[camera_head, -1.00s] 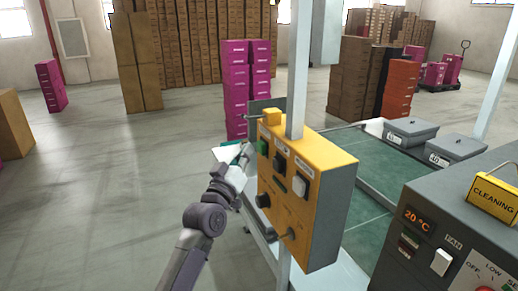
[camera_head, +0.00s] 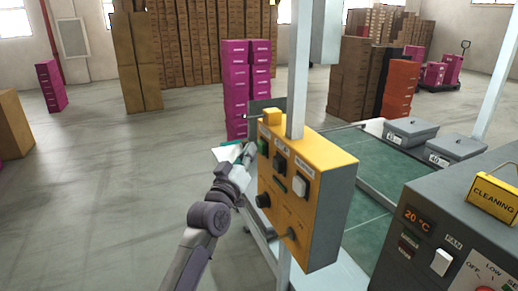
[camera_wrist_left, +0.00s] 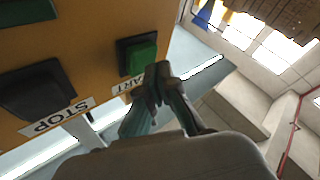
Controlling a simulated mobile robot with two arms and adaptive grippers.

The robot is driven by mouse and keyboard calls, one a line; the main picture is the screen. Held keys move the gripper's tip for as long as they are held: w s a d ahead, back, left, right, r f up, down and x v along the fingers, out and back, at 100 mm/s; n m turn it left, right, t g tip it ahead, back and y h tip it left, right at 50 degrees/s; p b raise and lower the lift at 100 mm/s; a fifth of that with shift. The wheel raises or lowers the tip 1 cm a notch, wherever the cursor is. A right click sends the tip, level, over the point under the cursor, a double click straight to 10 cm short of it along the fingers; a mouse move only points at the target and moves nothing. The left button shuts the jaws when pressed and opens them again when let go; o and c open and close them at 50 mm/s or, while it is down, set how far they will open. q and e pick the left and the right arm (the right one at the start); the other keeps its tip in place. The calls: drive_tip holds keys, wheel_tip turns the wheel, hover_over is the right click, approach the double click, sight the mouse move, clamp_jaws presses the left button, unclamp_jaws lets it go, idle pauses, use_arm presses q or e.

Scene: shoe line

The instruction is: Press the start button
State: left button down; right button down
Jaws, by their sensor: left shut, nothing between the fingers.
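The yellow control box (camera_head: 325,185) is fixed to an upright post. Its green start button (camera_head: 263,148) sits at the upper left of its face. In the left wrist view the green start button (camera_wrist_left: 139,58) is in a black frame, with a START label (camera_wrist_left: 128,86) beside it, partly hidden by my fingers. My left gripper (camera_wrist_left: 157,75) is shut and empty, its tips overlapping the lower edge of the button in that view; I cannot tell whether they touch it. In the head view the left gripper (camera_head: 248,152) is just left of the button. My right gripper is out of view.
A black button (camera_wrist_left: 38,92) with a STOP label (camera_wrist_left: 57,116) is next to the start button. A white switch (camera_head: 300,186) and dark knobs share the box face. A grey oven-like panel (camera_head: 440,240) stands at the right. Open floor lies to the left.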

use_arm(q)
drive_tip(key=shift+w+d, duration=0.2)
drive_tip(key=shift+d, duration=0.4)
idle(0.4)
drive_tip(key=shift+a, duration=0.15)
drive_tip(key=shift+s+a, duration=0.3)
drive_tip(key=shift+a, duration=0.5)
drive_tip(key=a, duration=0.1)
drive_tip(key=s+a, duration=0.1)
drive_tip(key=a, duration=0.2)
drive_tip(key=shift+s+a+p, duration=0.3)
drive_tip(key=shift+a, duration=0.1)
idle(0.5)
